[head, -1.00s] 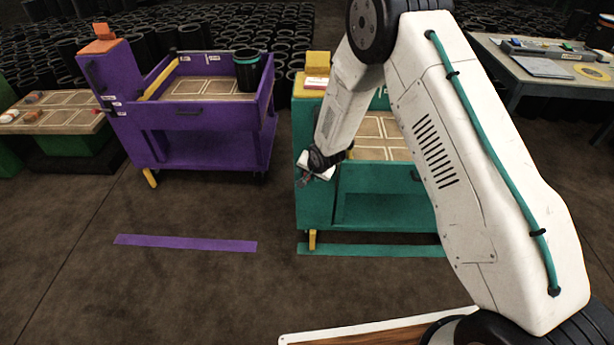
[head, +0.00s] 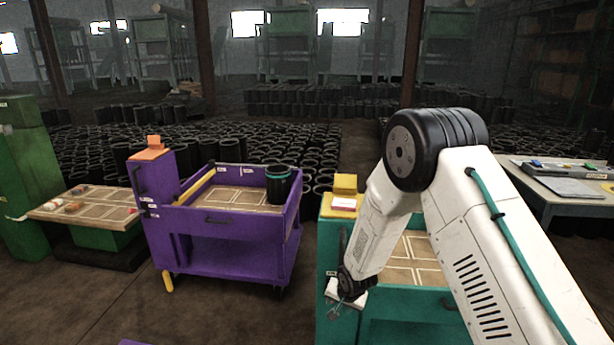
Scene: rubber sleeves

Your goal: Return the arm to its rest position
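My white arm reaches in from the lower right, bent at a black elbow joint, with its forearm pointing down and left. My gripper (head: 338,309) hangs at the forearm's end in front of the left part of the teal cart (head: 334,260). It is small and dark in this view, and I cannot tell whether its fingers are apart. I see no sleeve in it. My forearm and upper arm hide much of the teal cart.
A purple cart (head: 225,235) stands to the left, with a teal-banded black sleeve (head: 279,185) in its tray. A table with small parts (head: 85,207) is at far left, a grey table (head: 565,195) at right. Many black sleeves (head: 220,150) fill the floor behind.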

